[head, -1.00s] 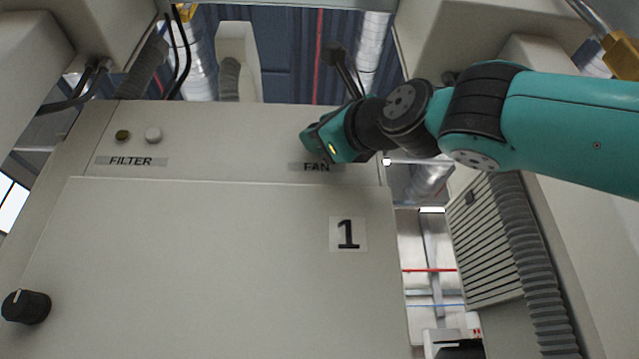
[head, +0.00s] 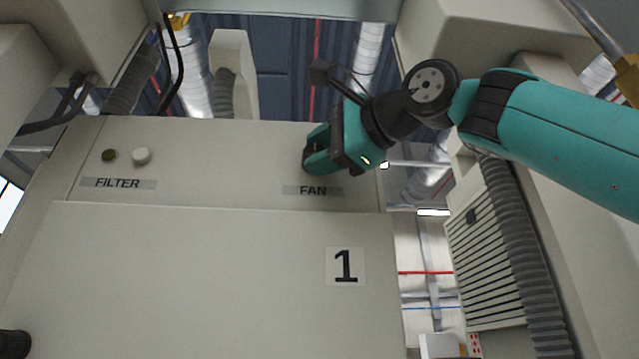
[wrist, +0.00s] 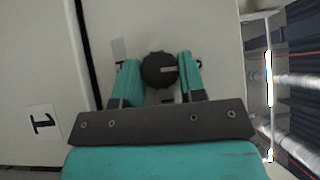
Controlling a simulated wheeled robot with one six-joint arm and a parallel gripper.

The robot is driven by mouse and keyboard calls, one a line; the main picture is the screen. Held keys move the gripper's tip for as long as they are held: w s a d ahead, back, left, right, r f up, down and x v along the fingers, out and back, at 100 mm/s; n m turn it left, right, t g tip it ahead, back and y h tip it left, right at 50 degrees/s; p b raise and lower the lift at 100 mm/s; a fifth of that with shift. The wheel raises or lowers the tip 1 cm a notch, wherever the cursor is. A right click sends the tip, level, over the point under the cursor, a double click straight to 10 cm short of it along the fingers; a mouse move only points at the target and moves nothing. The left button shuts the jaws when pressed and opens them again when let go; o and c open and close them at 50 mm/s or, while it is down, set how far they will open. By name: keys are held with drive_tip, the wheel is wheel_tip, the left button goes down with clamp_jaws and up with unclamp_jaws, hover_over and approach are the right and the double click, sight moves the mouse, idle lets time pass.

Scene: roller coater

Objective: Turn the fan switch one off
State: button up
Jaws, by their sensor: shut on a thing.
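The fan switch is a round black knob (wrist: 160,70) with a pale pointer mark that points right in the wrist view. It sits on the beige panel above the FAN label (head: 313,190). In the head view my gripper hides the knob. My gripper (head: 314,158) is at the panel, and its teal fingers (wrist: 160,78) stand on both sides of the knob, shut on it.
The FILTER label (head: 118,183) has a dark button (head: 109,155) and a white button (head: 142,156) above it. A plate marked 1 (head: 345,266) is on the panel below. A black knob (head: 14,343) is at lower left. Beige housings flank the panel.

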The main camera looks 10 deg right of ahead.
idle(0.6)
drive_tip(key=o, duration=0.9)
drive_tip(key=shift+a, duration=0.1)
drive_tip(key=v, duration=0.7)
drive_tip(key=shift+s+d+r, duration=0.1)
drive_tip(key=shift+s+d, duration=0.1)
